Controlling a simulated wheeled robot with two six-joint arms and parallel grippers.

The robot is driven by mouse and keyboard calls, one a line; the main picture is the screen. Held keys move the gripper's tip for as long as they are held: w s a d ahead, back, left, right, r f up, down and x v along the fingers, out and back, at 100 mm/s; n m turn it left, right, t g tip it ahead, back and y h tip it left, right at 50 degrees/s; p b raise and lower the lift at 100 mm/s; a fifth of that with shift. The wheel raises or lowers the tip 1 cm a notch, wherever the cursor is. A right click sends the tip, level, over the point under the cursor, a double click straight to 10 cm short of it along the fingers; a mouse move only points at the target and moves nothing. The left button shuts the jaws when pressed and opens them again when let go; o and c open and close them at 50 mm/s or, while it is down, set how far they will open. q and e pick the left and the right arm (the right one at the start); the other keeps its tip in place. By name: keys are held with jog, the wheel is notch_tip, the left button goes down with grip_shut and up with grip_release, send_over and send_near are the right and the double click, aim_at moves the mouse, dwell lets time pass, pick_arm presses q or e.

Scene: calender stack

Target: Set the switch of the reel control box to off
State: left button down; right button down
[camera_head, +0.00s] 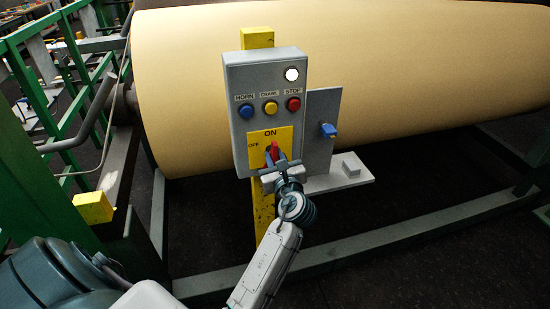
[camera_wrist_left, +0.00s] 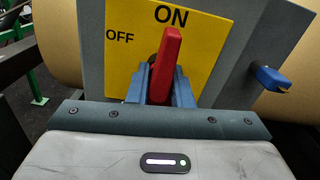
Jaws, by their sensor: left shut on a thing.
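The reel control box (camera_head: 262,84) is a grey box on a yellow post, in front of the big roll. Its lower face carries a yellow plate (camera_head: 284,137) marked ON at the top and OFF at the left. The red switch handle (camera_wrist_left: 166,62) stands nearly upright in the left wrist view, its top just under the word ON and to the right of OFF. My left gripper (camera_head: 273,160) is shut on the red handle, with its blue-grey fingers (camera_wrist_left: 166,90) on both sides of it. The fingers hide the handle's base. My right gripper is not in view.
Above the switch sit a blue HORN button (camera_head: 246,110), a yellow button (camera_head: 270,108), a red STOP button (camera_head: 293,104) and a white lamp (camera_head: 291,74). A grey plate with a blue lever (camera_head: 328,130) stands to the right. Green railings (camera_head: 40,90) stand at the left.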

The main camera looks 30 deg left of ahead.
pick_arm(q)
jog(key=shift+s+f+n, duration=0.1)
jog(key=shift+f+n, duration=0.2)
jog(key=shift+f, duration=0.25)
jog(key=shift+n, duration=0.3)
jog(key=shift+f+n+b, duration=0.1)
jog(key=shift+n+b, duration=0.35)
jog(key=shift+n, duration=0.45)
jog(key=n+b, duration=0.1)
jog(key=n, duration=0.2)
jog(key=shift+d+n, duration=0.1)
jog(key=shift+n, duration=0.3)
jog(key=n+b, duration=0.2)
jog(key=shift+n, duration=0.3)
jog(key=n+b, duration=0.2)
jog(key=n, duration=0.1)
jog(key=shift+n, duration=0.4)
jog(key=n+b, duration=0.2)
jog(key=shift+r+n, duration=0.35)
jog(key=shift+n, duration=0.05)
jog(key=shift+r+n+b, duration=0.25)
jog(key=shift+n+b, duration=0.15)
jog(key=shift+n, duration=0.3)
jog(key=shift+w+r, duration=0.2)
jog(key=shift+r, duration=0.05)
